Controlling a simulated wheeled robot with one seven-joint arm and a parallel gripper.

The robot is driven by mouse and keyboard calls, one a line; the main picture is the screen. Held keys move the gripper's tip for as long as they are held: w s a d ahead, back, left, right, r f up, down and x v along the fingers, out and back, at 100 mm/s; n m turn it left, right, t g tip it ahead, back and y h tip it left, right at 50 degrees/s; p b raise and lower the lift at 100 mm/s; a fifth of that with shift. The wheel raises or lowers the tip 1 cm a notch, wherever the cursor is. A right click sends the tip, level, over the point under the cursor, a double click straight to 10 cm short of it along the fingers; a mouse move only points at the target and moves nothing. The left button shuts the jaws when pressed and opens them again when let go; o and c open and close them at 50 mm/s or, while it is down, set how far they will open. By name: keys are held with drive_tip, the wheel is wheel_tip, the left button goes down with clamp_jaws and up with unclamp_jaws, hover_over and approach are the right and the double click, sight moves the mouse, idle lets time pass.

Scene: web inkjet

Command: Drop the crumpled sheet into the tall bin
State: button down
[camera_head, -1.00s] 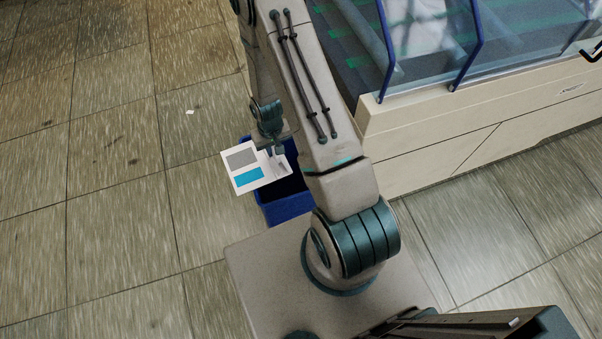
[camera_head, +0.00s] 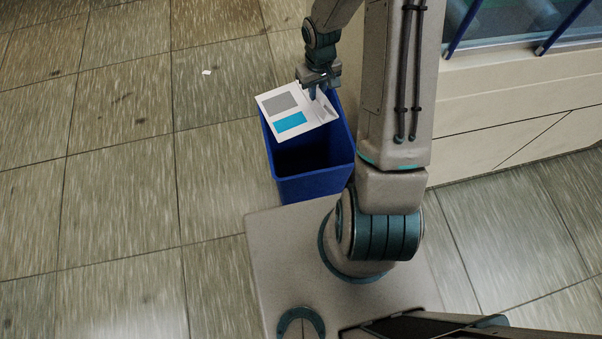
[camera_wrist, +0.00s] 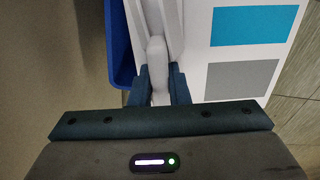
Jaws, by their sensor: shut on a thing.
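The sheet (camera_head: 297,110) is white with a grey and a blue printed block and a creased part at its right end. My gripper (camera_head: 318,91) is shut on that creased end. In the head view the sheet overlaps the far part of the tall blue bin's opening; its exact height above the rim is hard to tell. The bin (camera_head: 318,189) stands upright on the floor beside my base, its dark inside partly showing. In the wrist view the sheet (camera_wrist: 290,60) extends right from my gripper (camera_wrist: 158,85), and a strip of the blue bin (camera_wrist: 121,50) shows at left.
A beige machine (camera_head: 500,125) with clear panels and blue frames stands at the right, close to my arm. A small white scrap (camera_head: 207,72) lies on the tiled floor. The floor left of the bin is otherwise clear.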

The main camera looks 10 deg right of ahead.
drive_tip(key=shift+w+d+f+b, duration=0.1)
drive_tip(key=shift+d+f+b, duration=0.25)
drive_tip(key=shift+b, duration=0.4)
wheel_tip(320, 180, down, 6)
drive_tip(key=b, duration=0.4)
drive_tip(key=shift+r+b, duration=0.15)
drive_tip(key=shift+b, duration=0.2)
drive_tip(key=c, duration=1.3)
unclamp_jaws()
wheel_tip(320, 180, up, 14)
drive_tip(key=p, duration=0.3)
drive_tip(key=shift+f, duration=0.25)
drive_tip(key=shift+r, duration=0.2)
